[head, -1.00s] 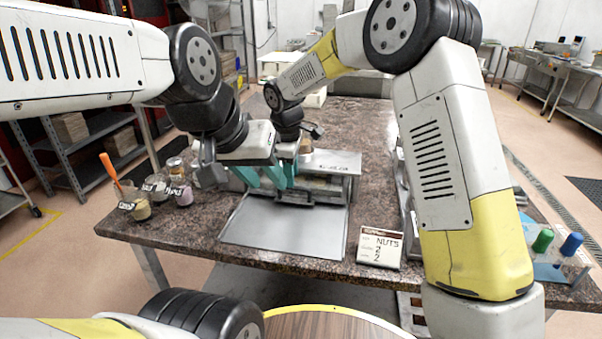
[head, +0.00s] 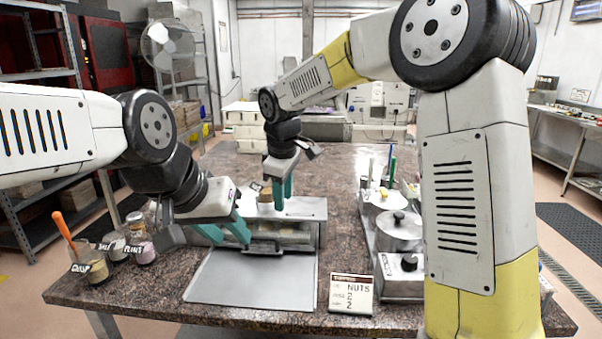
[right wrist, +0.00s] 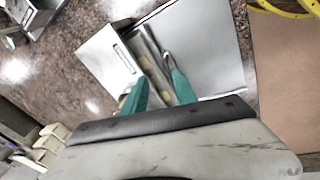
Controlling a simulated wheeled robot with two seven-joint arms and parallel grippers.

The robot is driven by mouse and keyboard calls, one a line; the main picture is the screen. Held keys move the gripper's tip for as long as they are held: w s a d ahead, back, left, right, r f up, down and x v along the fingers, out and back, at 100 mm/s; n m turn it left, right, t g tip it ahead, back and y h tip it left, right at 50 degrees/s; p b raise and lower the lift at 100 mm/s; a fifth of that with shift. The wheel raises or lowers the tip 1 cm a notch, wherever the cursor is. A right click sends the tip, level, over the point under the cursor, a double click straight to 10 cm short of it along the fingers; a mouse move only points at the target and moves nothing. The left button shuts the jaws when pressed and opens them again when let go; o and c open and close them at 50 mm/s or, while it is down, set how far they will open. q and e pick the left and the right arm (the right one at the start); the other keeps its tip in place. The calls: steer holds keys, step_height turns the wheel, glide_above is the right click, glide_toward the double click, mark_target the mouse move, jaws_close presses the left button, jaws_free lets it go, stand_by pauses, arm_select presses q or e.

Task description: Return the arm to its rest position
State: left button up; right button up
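My left gripper (head: 236,243) hangs over the back left part of the flat metal tray (head: 250,285), in front of the metal mould unit (head: 312,210). Its teal fingers are spread and nothing shows between them. My right gripper (head: 283,207) is over the mould unit, fingers pointing down; in the head view its fingers partly overlap each other. In the right wrist view its fingers (right wrist: 155,70) are apart and empty, with the unit and its pale contents beyond them. Whether the fingers touch the unit cannot be told.
Labelled jars (head: 140,243) stand at the table's left, one with an orange-handled tool (head: 64,228). Lidded metal pots (head: 399,232) are at the right, partly behind my right arm. The table's back is clear.

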steer(key=s+d+r+m, duration=0.3)
steer(key=s+d+r, duration=0.2)
steer(key=d, duration=0.3)
steer(key=s+d+m+t+y, duration=0.1)
steer(key=s+d+m, duration=0.4)
steer(key=s, duration=0.4)
steer(key=s+d+m+t, duration=0.2)
steer(key=s+d+m, duration=0.4)
steer(key=s+d, duration=0.2)
steer(key=shift+s+d+f+y, duration=0.15)
steer(key=shift+s+d+y, duration=0.1)
steer(key=shift+s+y, duration=0.25)
